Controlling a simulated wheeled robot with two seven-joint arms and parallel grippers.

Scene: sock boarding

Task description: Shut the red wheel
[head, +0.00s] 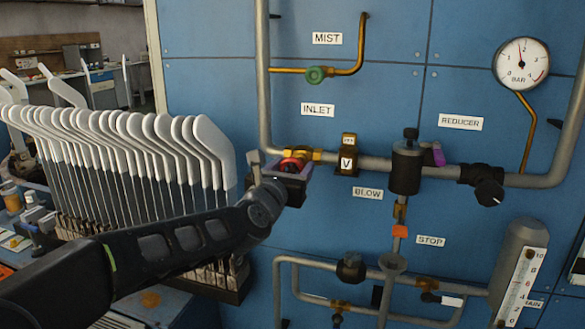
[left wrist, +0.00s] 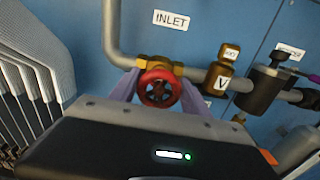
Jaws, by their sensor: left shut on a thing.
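The red wheel (left wrist: 160,88) is a small round handwheel on a brass valve (left wrist: 160,63), set in the grey pipe below the INLET label. In the head view the red wheel (head: 292,165) is mostly hidden by my left gripper (head: 288,178). My left gripper's fingers stand on either side of the wheel in the left wrist view (left wrist: 158,90), and it is shut on the wheel. How far the wheel is turned cannot be told. My right gripper is not in view.
A rack of grey boards with white sock-shaped tops (head: 130,150) stands left of my arm. Right of the wheel are a brass V fitting (head: 347,160), the dark reducer (head: 407,165) and a black knob (head: 489,192). A pressure gauge (head: 522,64) hangs upper right. A green wheel (head: 316,75) sits above.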

